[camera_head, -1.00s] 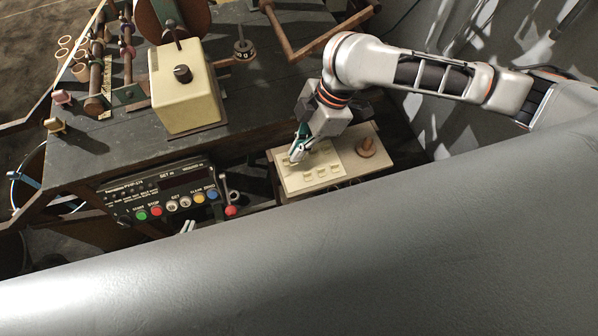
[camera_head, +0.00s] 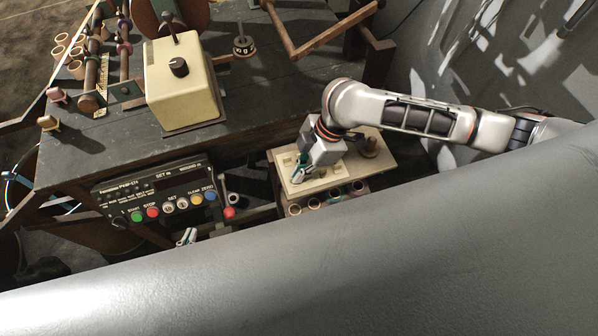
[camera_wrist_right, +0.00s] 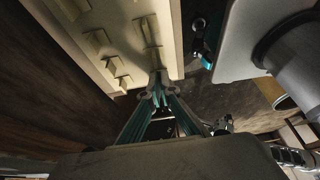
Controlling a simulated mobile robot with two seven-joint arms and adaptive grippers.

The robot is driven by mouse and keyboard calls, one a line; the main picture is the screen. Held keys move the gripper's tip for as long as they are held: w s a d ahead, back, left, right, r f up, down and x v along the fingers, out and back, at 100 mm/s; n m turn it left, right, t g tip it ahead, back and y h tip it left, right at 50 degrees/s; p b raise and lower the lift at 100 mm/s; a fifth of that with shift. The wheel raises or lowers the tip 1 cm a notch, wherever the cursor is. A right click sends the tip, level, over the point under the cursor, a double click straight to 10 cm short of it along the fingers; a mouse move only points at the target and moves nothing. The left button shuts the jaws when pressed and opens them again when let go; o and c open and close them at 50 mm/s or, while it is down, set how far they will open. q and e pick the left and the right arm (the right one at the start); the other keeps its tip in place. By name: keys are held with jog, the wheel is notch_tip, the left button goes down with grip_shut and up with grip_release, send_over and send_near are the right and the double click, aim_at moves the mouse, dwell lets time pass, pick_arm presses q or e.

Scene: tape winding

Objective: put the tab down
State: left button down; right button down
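My right gripper (camera_head: 299,176) points down at the cream tab board (camera_head: 324,178) in the head view. In the right wrist view its teal fingers (camera_wrist_right: 157,92) come close together at the tips, with a pale piece, seemingly the tab (camera_wrist_right: 156,77), between them. The tips are at or just above the board (camera_wrist_right: 164,12); contact is hard to tell. Several small cream tabs (camera_wrist_right: 110,65) sit on the board to the left. The tip of my left gripper (camera_head: 188,237) shows below the control panel; the rest is hidden.
A round brown knob-like piece (camera_head: 370,147) stands at the board's right end, close to my right gripper. Small rings (camera_head: 314,204) sit below its front edge. The control panel (camera_head: 160,195) and the cream box (camera_head: 183,82) are to the left. The lower head view is blocked.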

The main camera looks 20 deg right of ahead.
jog(key=shift+f, duration=0.1)
jog(key=c, duration=2.3)
grip_release()
jog(key=shift+d+r, duration=0.15)
jog(key=shift+r, duration=0.3)
jog(key=p+v, duration=0.2)
jog(key=v, duration=0.9)
jog(key=shift+d+r, duration=0.1)
jog(key=shift+s, duration=0.1)
